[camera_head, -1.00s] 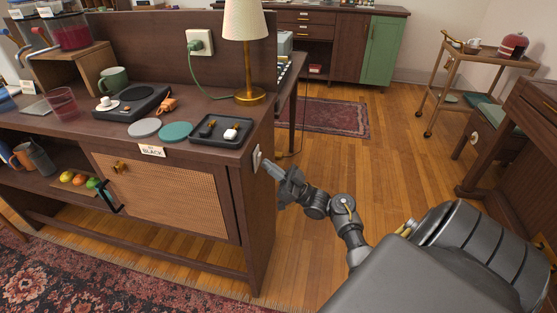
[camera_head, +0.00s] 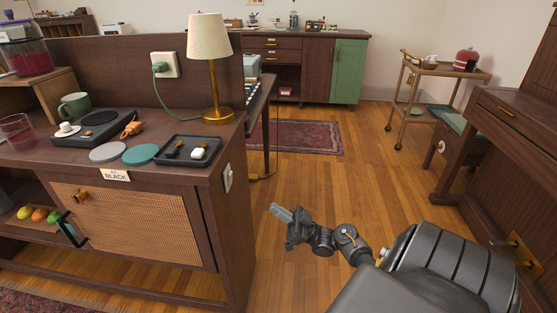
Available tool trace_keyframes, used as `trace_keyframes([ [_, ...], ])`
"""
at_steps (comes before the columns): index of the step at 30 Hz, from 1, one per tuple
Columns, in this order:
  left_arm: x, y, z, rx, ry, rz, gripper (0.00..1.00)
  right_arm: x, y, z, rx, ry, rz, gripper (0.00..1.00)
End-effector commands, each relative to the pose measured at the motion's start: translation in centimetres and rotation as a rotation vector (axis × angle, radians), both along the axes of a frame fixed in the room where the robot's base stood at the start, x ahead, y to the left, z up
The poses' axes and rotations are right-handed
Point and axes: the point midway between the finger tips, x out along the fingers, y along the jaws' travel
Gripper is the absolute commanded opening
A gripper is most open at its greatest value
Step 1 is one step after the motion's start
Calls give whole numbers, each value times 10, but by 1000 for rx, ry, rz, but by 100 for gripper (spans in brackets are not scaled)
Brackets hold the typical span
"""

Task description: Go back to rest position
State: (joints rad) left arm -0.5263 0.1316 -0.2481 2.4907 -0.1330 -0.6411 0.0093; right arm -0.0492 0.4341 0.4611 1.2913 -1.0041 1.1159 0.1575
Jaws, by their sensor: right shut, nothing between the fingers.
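My right gripper (camera_head: 284,212) shows in the head view, low and right of the sideboard's end. Its fingers are together and hold nothing. It hangs in free air over the wooden floor, apart from the sideboard (camera_head: 240,215). A white switch plate (camera_head: 228,178) is on the sideboard's end panel, left of and above the gripper. My left gripper is not in view.
On the sideboard stand a lamp (camera_head: 209,40), a black tray (camera_head: 188,151) with small items, coasters (camera_head: 140,154) and a green mug (camera_head: 75,106). A bar cart (camera_head: 440,70) and a dark wooden desk (camera_head: 515,130) stand right. The floor (camera_head: 345,180) between is clear.

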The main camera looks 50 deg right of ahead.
Motion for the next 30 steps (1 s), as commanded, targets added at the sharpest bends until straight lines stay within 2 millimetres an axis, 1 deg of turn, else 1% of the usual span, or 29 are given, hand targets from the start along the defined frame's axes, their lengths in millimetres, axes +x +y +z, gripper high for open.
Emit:
trace_keyframes([
  [18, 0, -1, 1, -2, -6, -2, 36, 0, 1, -1, 0, 0, 1, 0],
  [20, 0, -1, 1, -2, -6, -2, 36, 1, 4, -2, -7, 5, 2, 0],
  [23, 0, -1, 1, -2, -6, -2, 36, 4, 25, -11, -60, 43, 5, 0],
  [25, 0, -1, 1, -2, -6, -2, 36, 8, 55, -24, -138, 94, 4, 0],
  [26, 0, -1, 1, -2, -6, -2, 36, 9, 73, -30, -181, 124, 2, 0],
  [27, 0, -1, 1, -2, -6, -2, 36, 10, 99, -40, -243, 165, -4, 0],
  [29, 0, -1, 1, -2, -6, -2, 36, 8, 139, -52, -336, 229, -22, 0],
  [30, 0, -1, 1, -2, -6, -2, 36, 6, 164, -57, -388, 270, -38, 0],
])
